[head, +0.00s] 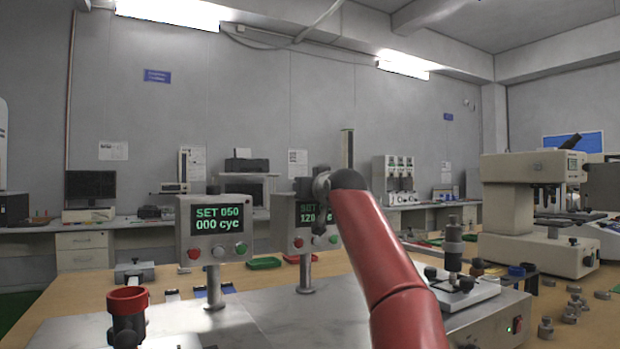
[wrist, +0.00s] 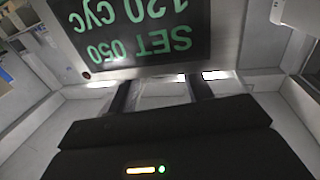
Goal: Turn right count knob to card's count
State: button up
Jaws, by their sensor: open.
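The right counter box (head: 285,225) stands on a post, its screen partly hidden behind my arm. In the wrist view its screen (wrist: 135,30) appears upside down and reads SET 050 and 120 cyc. Its red button (head: 299,243) shows low on the front; its knob is partly hidden or too small to make out clearly. My gripper (head: 318,212) is in front of the right box, small and dark in the head view. In the wrist view its two dark fingers (wrist: 160,90) are apart with nothing between them. No readable count card shows.
A left counter box (head: 216,228) reads SET 050 and 000 cyc. A red-topped dark fixture (head: 128,302) stands front left. A black-knobbed fixture (head: 454,260) on a pale block and a large microscope (head: 535,210) stand right. Green (head: 264,263) and red trays lie behind the boxes.

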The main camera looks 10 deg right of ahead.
jog(key=shift+w, duration=0.3)
jog(key=c, duration=1)
jog(key=shift+o, duration=0.2)
jog(key=shift+a+m+h, duration=0.3)
jog(key=shift+m+h, duration=0.1)
jog(key=shift+h, duration=0.4)
jog(key=shift+a+m+h+p, duration=0.1)
jog(key=shift+m+h+p, duration=0.2)
jog(key=shift+m+h, duration=0.9)
jog(key=shift+h, duration=0.4)
jog(key=o, duration=1)
jog(key=shift+c, duration=0.2)
